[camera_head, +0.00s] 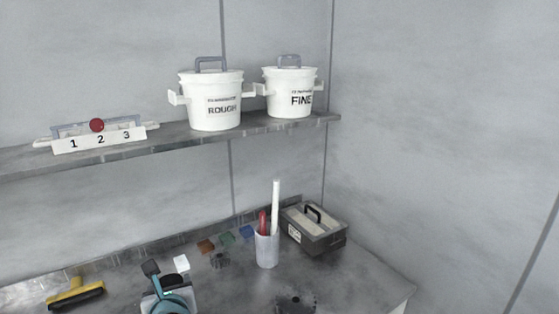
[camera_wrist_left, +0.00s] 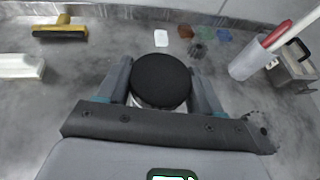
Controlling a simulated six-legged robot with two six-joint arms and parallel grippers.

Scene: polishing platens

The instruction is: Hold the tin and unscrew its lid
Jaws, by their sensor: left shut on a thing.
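The tin (camera_wrist_left: 160,82) has a round black lid and a pale side that shows only as a thin rim below it. In the left wrist view my left gripper (camera_wrist_left: 161,88) is shut on the tin, with one grey finger on each side. The lid faces the camera and is on the tin. In the head view my left gripper (camera_head: 168,290) is at the bottom edge, low over the bench; I cannot clearly make out the tin there. My right gripper is in neither view.
Behind are a white square (camera_head: 181,263) and coloured squares (camera_head: 206,246). A cup (camera_head: 267,249) with sticks and a grey box (camera_head: 314,235) stand right. A shelf (camera_head: 160,143) above bears two white pots (camera_head: 212,100).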

